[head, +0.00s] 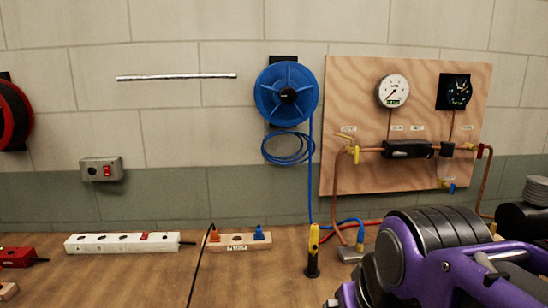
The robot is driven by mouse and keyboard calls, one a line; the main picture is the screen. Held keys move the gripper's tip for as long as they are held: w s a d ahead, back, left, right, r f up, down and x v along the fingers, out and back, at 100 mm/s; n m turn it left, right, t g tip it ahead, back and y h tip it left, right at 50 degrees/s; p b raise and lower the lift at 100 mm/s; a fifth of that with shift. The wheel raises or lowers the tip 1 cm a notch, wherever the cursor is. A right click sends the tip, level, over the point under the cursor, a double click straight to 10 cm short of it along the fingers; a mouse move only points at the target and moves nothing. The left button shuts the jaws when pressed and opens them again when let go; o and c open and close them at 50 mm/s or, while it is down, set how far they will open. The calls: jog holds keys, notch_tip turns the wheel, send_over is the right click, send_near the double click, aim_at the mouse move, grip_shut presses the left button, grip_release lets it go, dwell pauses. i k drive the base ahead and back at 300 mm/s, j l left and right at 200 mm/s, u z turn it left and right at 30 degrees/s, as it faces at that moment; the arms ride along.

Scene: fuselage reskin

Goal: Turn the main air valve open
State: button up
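A plywood panel (353,90) on the wall carries copper air piping. A yellow-handled valve (354,154) sits at the left end of the pipe, its lever slanting up to the left. A small blue-handled fitting (449,187) hangs lower right. The small labels are too blurred to read, so I cannot tell which is the main air valve. My purple and black arm fills the lower right, apart from the valves in the picture. My gripper's fingers do not show.
A round gauge (393,91) and a dark square gauge (455,92) are on the panel. A blue hose reel (287,92) hangs left of it. On the bench (120,280) are a white power strip (125,243), a wooden block (238,242) and a yellow-black tool (313,252).

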aim_at(481, 151)
jog(key=z, duration=1.4)
jog(key=i+l+u, duration=0.1)
jog(key=u, duration=0.55)
jog(key=l+u, duration=0.25)
jog(key=l, duration=0.15)
jog(key=i+l+u, duration=0.1)
jog(key=l+u, duration=0.15)
jog(key=l, duration=0.2)
jog(key=l+u, duration=0.25)
jog(key=l, duration=1.45)
